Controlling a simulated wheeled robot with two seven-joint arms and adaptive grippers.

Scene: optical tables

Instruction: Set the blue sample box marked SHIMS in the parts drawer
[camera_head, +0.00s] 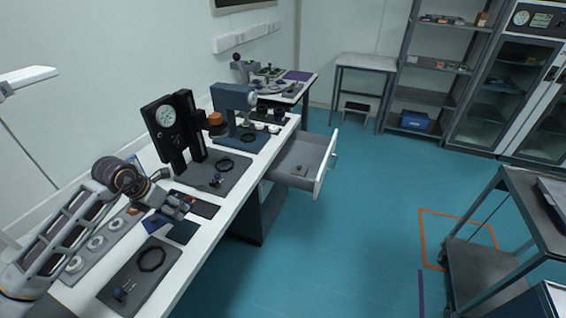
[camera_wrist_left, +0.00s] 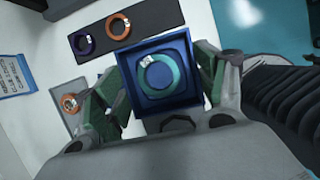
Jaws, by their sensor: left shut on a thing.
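My left gripper (camera_head: 176,206) is shut on a blue square box (camera_wrist_left: 166,106), with one finger at each side of it. The wrist view shows a teal ring with a white tag inside the box. No SHIMS marking is readable. In the head view the gripper is low over the white bench, and whether the box touches the bench cannot be told. The parts drawer (camera_head: 325,166) stands open from the bench, beyond the gripper to the right. A small dark item (camera_head: 299,171) lies in it; the rest of its visible floor is bare. My right gripper is not in view.
A black dial-gauge stand (camera_head: 172,128) and a blue-grey instrument (camera_head: 233,100) stand on the bench between gripper and back end. A dark mat (camera_head: 130,290) with a black ring lies in front. The drawer's top is open, with clear floor beside it. A cart (camera_head: 470,270) is at right.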

